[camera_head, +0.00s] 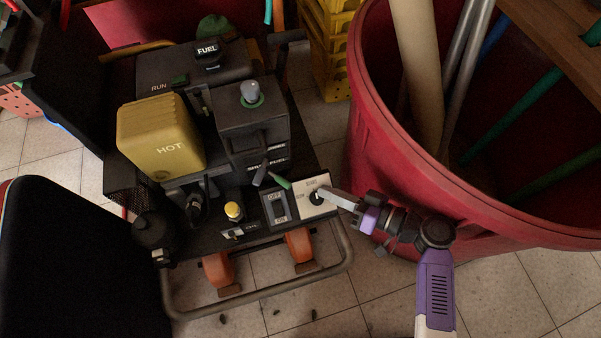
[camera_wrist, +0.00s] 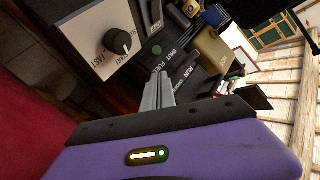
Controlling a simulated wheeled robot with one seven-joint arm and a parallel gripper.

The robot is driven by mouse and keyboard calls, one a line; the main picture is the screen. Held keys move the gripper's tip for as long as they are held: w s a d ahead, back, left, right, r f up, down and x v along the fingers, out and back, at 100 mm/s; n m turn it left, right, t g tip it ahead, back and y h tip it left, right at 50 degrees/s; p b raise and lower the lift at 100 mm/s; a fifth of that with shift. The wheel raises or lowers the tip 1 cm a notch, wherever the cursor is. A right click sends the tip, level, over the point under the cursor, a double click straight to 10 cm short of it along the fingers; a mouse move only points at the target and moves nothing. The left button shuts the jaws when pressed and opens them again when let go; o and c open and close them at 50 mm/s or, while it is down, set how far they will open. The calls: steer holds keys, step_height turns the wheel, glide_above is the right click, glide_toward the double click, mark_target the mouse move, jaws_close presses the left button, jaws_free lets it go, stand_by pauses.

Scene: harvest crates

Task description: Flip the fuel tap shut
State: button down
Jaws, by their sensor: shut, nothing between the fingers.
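The fuel tap (camera_head: 281,182) is a small lever with a green end on the front of the dark machine, below the lettered fuel labels. Its green end shows as a round spot in the wrist view (camera_wrist: 156,50), near the words SHUT and FUEL. My gripper (camera_head: 326,194) is shut and empty. It comes in from the right over the white dial panel, with its tips to the right of the tap and apart from it. In the wrist view my gripper's fingers (camera_wrist: 160,76) point towards the labels, just below the green end.
A white panel with a black knob (camera_wrist: 118,41) lies beside the tap. A rocker switch (camera_head: 274,207) sits left of that panel. The yellow HOT cover (camera_head: 160,135) is further left. A large red bin (camera_head: 385,160) holding poles stands close on the right.

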mark_target(279, 179)
steer(key=shift+w, duration=0.1)
steer(key=b+x, duration=0.2)
steer(key=x, duration=0.8)
steer(key=shift+r+b, duration=0.1)
steer(key=shift+b, duration=0.2)
